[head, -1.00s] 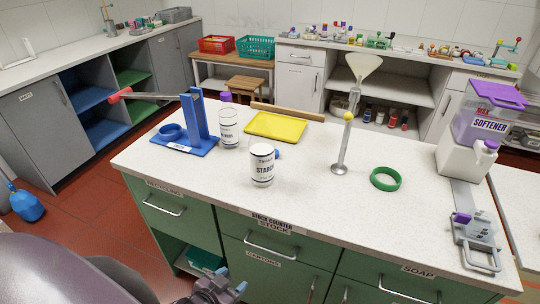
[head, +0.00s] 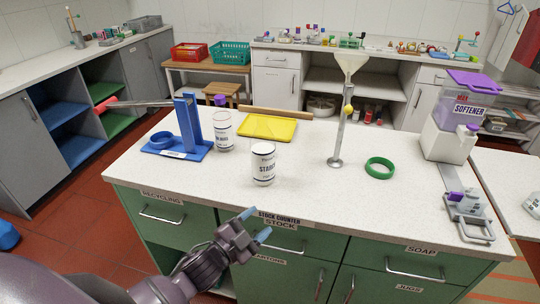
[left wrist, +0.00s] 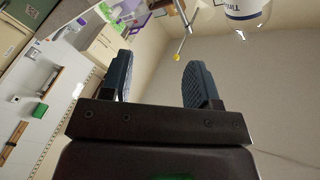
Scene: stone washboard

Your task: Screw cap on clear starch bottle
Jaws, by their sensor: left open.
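The starch bottle (head: 263,165) stands upright on the white counter, with a clear-looking body and a white label reading "STARCH". Its top looks pale; I cannot tell whether a cap is on it. A second labelled bottle (head: 222,132) stands behind it to the left, with a purple piece (head: 220,100) just above or behind its top. My left gripper (head: 255,224) is open and empty at the counter's front edge, below and in front of the starch bottle. In the left wrist view its fingers (left wrist: 160,80) are apart, and a labelled bottle (left wrist: 245,8) shows at the top right. My right gripper is out of view.
A blue stand (head: 190,132) with a red-handled lever is at the left. A yellow tray (head: 267,128) lies behind the bottles. A funnel stand (head: 338,130), green ring (head: 380,167), softener dispenser (head: 450,130) and grey clamp (head: 468,212) stand right. The front middle is clear.

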